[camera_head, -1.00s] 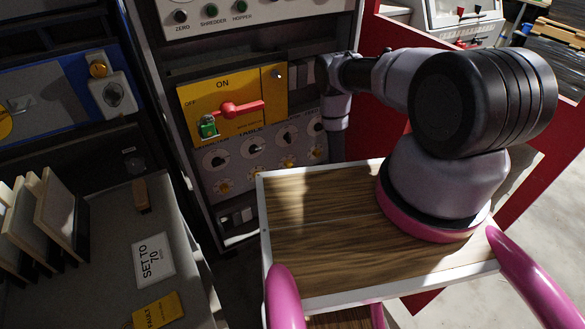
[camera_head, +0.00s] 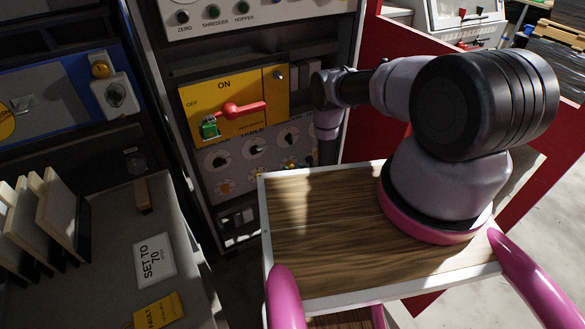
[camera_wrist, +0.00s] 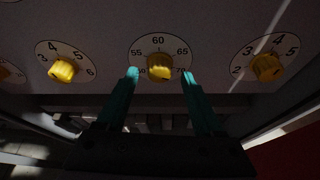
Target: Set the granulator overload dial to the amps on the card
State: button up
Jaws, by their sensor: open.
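A white card (camera_head: 155,261) reading "SET TO 70" lies on the grey surface at lower left in the head view. In the wrist view, a white dial face marked 55, 60, 65 and 70 is at top centre, with a yellow knob (camera_wrist: 160,68) in its middle. My gripper (camera_wrist: 160,76) is open, with one teal finger on each side of this knob; whether they touch it I cannot tell. The knob's pointer is too dark to read. In the head view my arm mostly hides the gripper at the panel's lower right.
Other yellow knobs stand close by, left (camera_wrist: 62,70) and right (camera_wrist: 267,67) in the wrist view. Above the dial panel is a yellow plate (camera_head: 205,97) with a red switch handle (camera_head: 240,109) and a green padlock (camera_head: 210,128). A wood-topped cart surface (camera_head: 320,235) is in front.

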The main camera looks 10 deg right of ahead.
jog(key=shift+x, duration=1)
jog(key=shift+c, duration=0.3)
grip_shut()
jog(key=shift+d, duration=0.1)
jog(key=shift+m+y, duration=0.3)
jog(key=shift+m, duration=0.2)
